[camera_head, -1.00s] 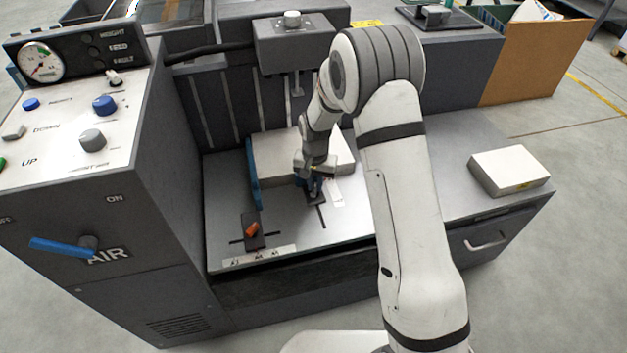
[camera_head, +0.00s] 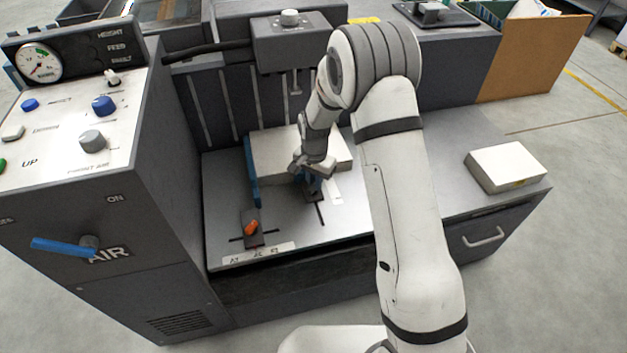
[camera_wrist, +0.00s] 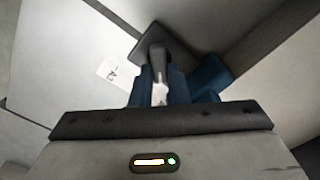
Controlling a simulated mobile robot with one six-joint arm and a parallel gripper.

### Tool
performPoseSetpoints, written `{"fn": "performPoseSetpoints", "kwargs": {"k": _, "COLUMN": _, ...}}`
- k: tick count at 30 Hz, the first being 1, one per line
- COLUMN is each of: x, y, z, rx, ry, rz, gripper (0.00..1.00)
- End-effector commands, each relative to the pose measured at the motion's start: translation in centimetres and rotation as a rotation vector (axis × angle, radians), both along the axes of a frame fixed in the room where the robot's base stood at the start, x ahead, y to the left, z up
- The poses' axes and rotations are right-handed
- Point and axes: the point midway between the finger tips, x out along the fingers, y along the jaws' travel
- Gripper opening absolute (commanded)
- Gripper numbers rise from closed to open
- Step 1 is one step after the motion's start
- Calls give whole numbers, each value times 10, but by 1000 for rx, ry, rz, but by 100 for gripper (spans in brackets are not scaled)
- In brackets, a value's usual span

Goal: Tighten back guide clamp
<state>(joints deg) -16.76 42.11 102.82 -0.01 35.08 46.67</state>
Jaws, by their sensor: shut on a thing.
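The back guide clamp is a small lever on a dark plate (camera_head: 315,197) lying on the grey feed table, in front of the white paper stack (camera_head: 285,150). My gripper (camera_head: 312,185) points down at this clamp and is shut on its lever. In the wrist view, the dark clamp lever (camera_wrist: 160,62) stands between my gripper's fingers (camera_wrist: 158,92), with its dark plate (camera_wrist: 150,38) beyond. A blue block (camera_wrist: 210,76) sits right of the lever. The fingers hide part of the lever, so its exact angle is hard to tell.
A blue side guide (camera_head: 250,172) stands at the stack's left, with an orange-levered clamp (camera_head: 251,228) near the table's front. The control cabinet (camera_head: 150,125) rises at left. A separate white stack (camera_head: 507,167) lies on the right worktop. The front right of the table is partly hidden by my arm.

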Motion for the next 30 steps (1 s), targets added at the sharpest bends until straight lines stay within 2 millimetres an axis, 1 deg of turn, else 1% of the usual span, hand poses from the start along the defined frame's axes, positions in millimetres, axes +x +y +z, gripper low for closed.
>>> {"fn": "performPoseSetpoints", "kwargs": {"k": 2, "x": 0, "y": 0, "z": 0, "rx": 1, "ry": 0, "rz": -2, "gripper": 0}}
{"fn": "performPoseSetpoints", "kwargs": {"k": 3, "x": 0, "y": 0, "z": 0, "rx": 1, "ry": 0, "rz": -1, "gripper": 15}}
{"fn": "performPoseSetpoints", "kwargs": {"k": 11, "x": 0, "y": 0, "z": 0, "rx": 1, "ry": 0, "rz": 0, "gripper": 36}}
{"fn": "performPoseSetpoints", "kwargs": {"k": 17, "x": 0, "y": 0, "z": 0, "rx": 0, "ry": 0, "rz": 1, "gripper": 36}}
{"fn": "performPoseSetpoints", "kwargs": {"k": 20, "x": 0, "y": 0, "z": 5, "rx": 0, "ry": -1, "rz": 1, "gripper": 36}}
{"fn": "performPoseSetpoints", "kwargs": {"k": 23, "x": 1, "y": 0, "z": 19, "rx": 1, "ry": -3, "rz": 1, "gripper": 36}}
{"fn": "performPoseSetpoints", "kwargs": {"k": 27, "x": 0, "y": 1, "z": 45, "rx": 1, "ry": -3, "rz": 1, "gripper": 36}}
{"fn": "performPoseSetpoints", "kwargs": {"k": 30, "x": 0, "y": 1, "z": 60, "rx": 1, "ry": -3, "rz": 1, "gripper": 36}}
